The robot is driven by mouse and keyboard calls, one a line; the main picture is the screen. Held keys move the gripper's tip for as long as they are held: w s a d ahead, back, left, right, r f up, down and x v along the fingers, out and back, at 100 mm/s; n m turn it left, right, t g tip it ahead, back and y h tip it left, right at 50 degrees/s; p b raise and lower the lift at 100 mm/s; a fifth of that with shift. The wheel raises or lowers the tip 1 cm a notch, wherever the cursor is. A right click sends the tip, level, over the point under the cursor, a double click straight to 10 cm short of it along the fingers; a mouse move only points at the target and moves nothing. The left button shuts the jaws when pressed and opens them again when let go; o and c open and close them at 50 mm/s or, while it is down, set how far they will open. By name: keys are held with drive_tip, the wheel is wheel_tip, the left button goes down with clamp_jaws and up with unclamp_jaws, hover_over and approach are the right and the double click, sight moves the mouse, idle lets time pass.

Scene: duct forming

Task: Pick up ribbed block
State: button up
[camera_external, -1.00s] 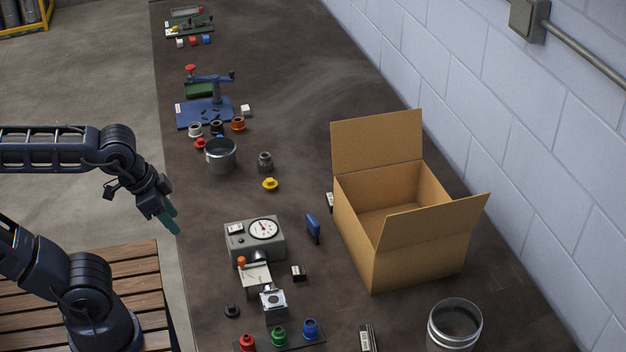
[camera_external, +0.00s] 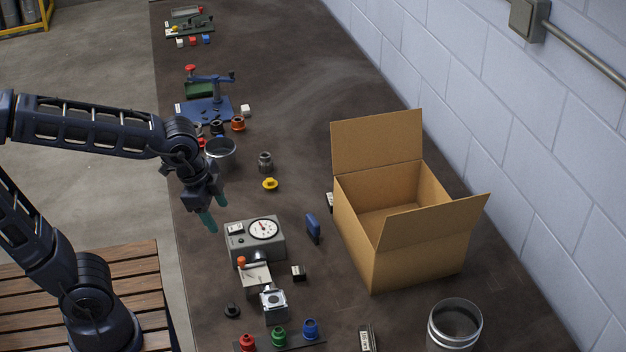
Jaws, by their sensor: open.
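My gripper (camera_external: 214,210) has teal fingertips. It points down over the left edge of the dark workbench (camera_external: 290,70), left of the grey dial gauge box (camera_external: 275,243), and is open and empty. I cannot tell for sure which thing is the ribbed block. A dark, narrow block with light stripes (camera_external: 367,338) lies at the bottom, partly cut off by the picture edge. A small black block with a white face (camera_external: 298,272) lies right of the gauge's stand. A dark grey knurled piece (camera_external: 265,162) stands behind the gauge box. All are apart from my gripper.
An open cardboard box (camera_external: 415,255) stands at the right near the wall. A metal cylinder (camera_external: 455,325) is in front of it. A metal cup (camera_external: 220,154) stands behind my gripper. The bench's far middle is clear.

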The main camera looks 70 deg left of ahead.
drive_tip(key=w+a+f+m+g, duration=0.2)
drive_tip(key=w+a+f+m, duration=0.2)
drive_tip(key=w+f+m, duration=0.6)
drive_tip(key=m+g, duration=0.1)
drive_tip(key=m, duration=0.3)
hover_over(299, 270)
drive_tip(key=f, duration=1.7)
drive_tip(key=shift+w+a+f, duration=0.15)
drive_tip(key=shift+a+f, duration=0.05)
drive_tip(key=shift+f, duration=0.1)
drive_tip(key=shift+s+d+f, duration=0.1)
drive_tip(key=shift+f, duration=1.25)
drive_tip(key=shift+s+d+f, duration=0.1)
drive_tip(key=shift+f, duration=1.25)
drive_tip(key=shift+c, duration=0.2)
drive_tip(key=c, duration=1.1)
